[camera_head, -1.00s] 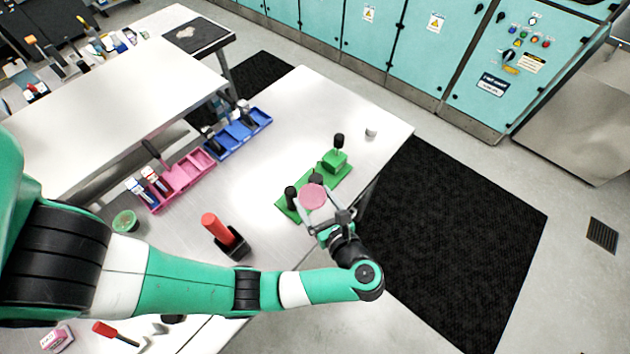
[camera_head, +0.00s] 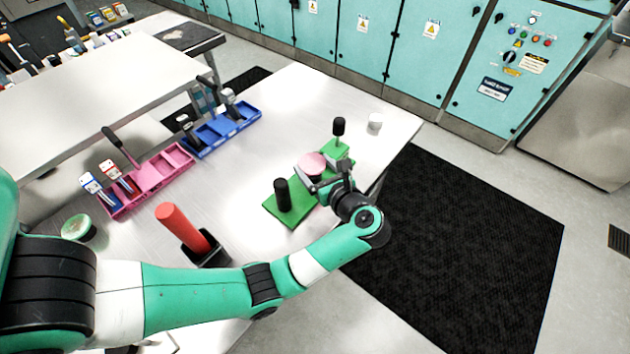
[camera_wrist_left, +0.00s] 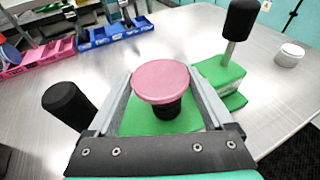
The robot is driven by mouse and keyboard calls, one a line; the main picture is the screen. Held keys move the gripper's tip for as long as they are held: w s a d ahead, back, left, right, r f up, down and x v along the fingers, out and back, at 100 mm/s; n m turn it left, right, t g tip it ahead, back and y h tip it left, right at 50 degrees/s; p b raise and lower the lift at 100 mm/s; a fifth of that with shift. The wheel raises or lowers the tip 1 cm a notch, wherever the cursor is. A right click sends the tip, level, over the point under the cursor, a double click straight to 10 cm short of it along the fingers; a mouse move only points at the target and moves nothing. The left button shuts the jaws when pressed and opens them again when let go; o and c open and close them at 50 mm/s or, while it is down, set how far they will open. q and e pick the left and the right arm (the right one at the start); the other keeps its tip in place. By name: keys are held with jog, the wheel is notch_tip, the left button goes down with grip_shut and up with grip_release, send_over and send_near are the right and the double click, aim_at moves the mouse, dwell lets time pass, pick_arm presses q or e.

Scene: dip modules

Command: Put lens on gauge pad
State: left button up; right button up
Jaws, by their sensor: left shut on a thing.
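The lens appears to be a pink round disc (camera_head: 312,163), which also shows in the left wrist view (camera_wrist_left: 162,82). My left gripper (camera_head: 325,176) is shut on it, a finger at each side. In the left wrist view the disc is over a short black cylinder (camera_wrist_left: 168,110), at the middle of a green base (camera_head: 288,209). I cannot tell which part is the gauge pad, or whether the disc touches the cylinder. My right gripper is not in view.
The base carries a black knob (camera_head: 283,194) at one end and a green block (camera_head: 337,152) with a black-topped post (camera_head: 338,130) at the other. Pink (camera_head: 160,172) and blue (camera_head: 222,130) trays, a red-handled holder (camera_head: 196,240) and a white cup (camera_head: 375,121) stand nearby.

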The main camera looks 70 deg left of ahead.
aim_at(315, 174)
pick_arm(q)
jog(key=f+b, duration=0.2)
jog(key=f, duration=0.1)
jog(key=shift+w+a+f+b, duration=0.25)
jog(key=shift+a+f+b, duration=0.1)
jog(key=shift+a+b, duration=0.05)
jog(key=shift+f, duration=0.2)
jog(key=shift+r, duration=0.1)
jog(key=shift+f, duration=0.25)
jog(key=o, duration=1.1)
jog(key=shift+r, duration=0.1)
jog(key=shift+r, duration=0.1)
